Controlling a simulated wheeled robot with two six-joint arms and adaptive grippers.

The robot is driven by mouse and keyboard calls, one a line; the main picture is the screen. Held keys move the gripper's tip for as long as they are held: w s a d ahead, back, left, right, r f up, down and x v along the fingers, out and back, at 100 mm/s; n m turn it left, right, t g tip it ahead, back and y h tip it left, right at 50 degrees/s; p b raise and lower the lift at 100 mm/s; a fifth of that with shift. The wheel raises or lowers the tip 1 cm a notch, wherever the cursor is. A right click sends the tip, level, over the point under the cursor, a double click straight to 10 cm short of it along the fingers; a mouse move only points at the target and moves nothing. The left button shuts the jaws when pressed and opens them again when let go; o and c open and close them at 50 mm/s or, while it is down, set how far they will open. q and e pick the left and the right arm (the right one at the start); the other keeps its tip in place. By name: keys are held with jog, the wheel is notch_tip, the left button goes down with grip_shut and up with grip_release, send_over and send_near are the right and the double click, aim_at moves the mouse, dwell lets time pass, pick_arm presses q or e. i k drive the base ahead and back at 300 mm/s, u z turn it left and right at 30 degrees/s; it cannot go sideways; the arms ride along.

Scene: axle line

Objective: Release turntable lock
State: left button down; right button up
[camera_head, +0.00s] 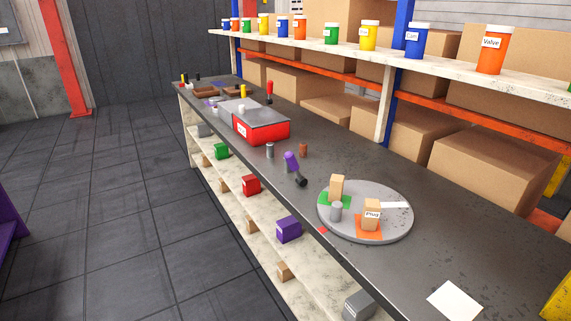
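A round grey turntable (385,226) lies on the dark workbench (450,262), right of the picture's middle. On it are a green patch (325,199) with a tan block (337,185), an orange patch (361,232) with a tan block labelled "Plug" (371,222), and a grey cylinder (336,213). A white bar (396,205) lies at its right side. A small red piece (322,230) sits by its front-left rim, near the bench edge. I cannot tell which part is the lock. Neither of my grippers is in view.
A purple tool with a black end (291,160) and two small cylinders lie left of the turntable. A red box (262,130) stands farther back. A white sheet (455,301) lies at the near right. A shelf (450,62) with several labelled jars runs behind.

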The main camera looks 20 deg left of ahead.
aim_at(289, 156)
jog(key=i, duration=0.85)
